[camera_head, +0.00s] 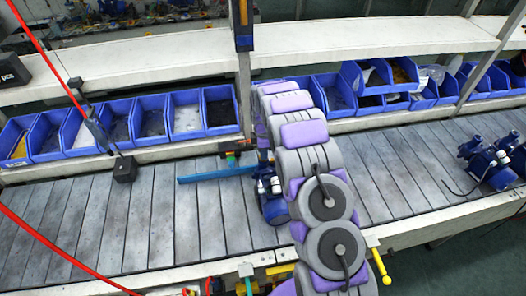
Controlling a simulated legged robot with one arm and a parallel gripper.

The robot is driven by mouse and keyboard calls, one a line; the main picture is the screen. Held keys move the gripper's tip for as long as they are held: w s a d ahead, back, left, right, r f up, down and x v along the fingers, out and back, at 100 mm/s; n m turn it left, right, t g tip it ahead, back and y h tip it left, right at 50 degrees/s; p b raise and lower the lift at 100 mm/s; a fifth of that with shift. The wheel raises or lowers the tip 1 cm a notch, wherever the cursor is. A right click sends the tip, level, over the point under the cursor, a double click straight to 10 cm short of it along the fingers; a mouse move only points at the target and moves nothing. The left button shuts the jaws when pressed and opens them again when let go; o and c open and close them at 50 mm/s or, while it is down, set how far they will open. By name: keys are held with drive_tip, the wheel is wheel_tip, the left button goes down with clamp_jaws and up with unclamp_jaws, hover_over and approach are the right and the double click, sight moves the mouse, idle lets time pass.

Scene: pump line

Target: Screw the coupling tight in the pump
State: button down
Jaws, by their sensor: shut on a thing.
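A blue pump (272,199) stands on the slatted conveyor, just left of my grey and purple arm, which covers its right side. My arm rises from the bottom, bends over at the top and comes down behind itself above the pump. Only a narrow dark edge of my gripper (264,156) shows at the arm's left side, just above the pump. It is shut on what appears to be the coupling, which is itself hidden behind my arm. I cannot see how the coupling sits in the pump.
A blue bar (214,175) juts left from beside the pump. Other blue pumps (492,162) stand at the conveyor's right end. Blue bins (187,117) line the far side under a white shelf (150,62). A yellow handle (380,265) is at the near edge.

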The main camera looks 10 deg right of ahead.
drive_tip(key=shift+m, duration=1.1)
drive_tip(key=m, duration=0.3)
drive_tip(key=c, duration=1)
unclamp_jaws()
drive_tip(key=shift+n, duration=1.6)
